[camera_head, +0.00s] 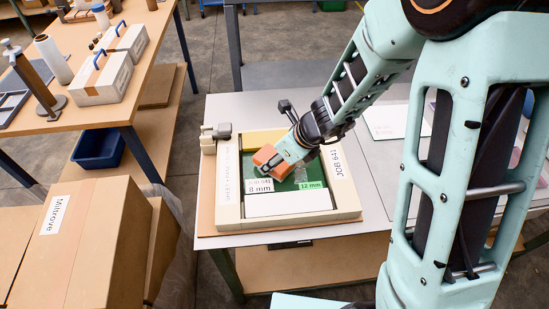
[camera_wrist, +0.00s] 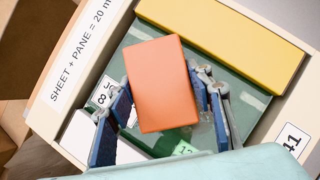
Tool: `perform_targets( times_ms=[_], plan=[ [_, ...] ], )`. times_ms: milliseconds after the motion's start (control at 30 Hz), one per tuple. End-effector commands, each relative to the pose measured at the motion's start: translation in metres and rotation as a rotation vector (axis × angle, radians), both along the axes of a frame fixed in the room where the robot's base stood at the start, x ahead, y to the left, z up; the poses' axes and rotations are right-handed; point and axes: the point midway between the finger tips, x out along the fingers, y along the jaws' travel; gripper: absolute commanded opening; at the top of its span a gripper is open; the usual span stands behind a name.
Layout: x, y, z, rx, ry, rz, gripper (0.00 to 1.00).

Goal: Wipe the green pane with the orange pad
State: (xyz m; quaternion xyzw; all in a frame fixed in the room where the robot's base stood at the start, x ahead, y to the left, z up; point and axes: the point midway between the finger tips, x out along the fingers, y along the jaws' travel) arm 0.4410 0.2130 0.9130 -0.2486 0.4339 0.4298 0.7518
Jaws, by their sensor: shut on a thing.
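The orange pad (camera_wrist: 162,85) is a block held between the two blue-faced fingers of my gripper (camera_wrist: 165,105). In the head view the pad (camera_head: 266,158) shows at the tip of my gripper (camera_head: 280,163), over the upper middle of the green pane (camera_head: 289,180). The pane lies inside a cream frame; it also shows in the wrist view around the pad (camera_wrist: 250,95), with pale streaks on it. Whether the pad touches the pane I cannot tell. The pad and my fingers hide part of the pane.
The cream frame (camera_head: 345,193) has a yellow block (camera_wrist: 225,40) along one inner side and a white block (camera_head: 288,203) along another. Labels reading 8 mm (camera_head: 261,186) and 12 mm (camera_head: 311,186) lie inside. A grey clamp-like part (camera_head: 221,131) sits at the frame's back left corner. Boxes (camera_head: 80,240) stand left.

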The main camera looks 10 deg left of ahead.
Motion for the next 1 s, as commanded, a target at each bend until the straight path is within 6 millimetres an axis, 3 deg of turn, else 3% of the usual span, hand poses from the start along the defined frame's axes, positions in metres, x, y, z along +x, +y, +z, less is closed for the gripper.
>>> perform_targets(
  times_ms=[633, 1000],
  plan=[
    [0.001, -0.002, -0.009, 0.000, 0.000, 0.000, 0.28],
    [0.008, -0.031, -0.007, 0.000, 0.000, -0.004, 0.28]
  ],
)
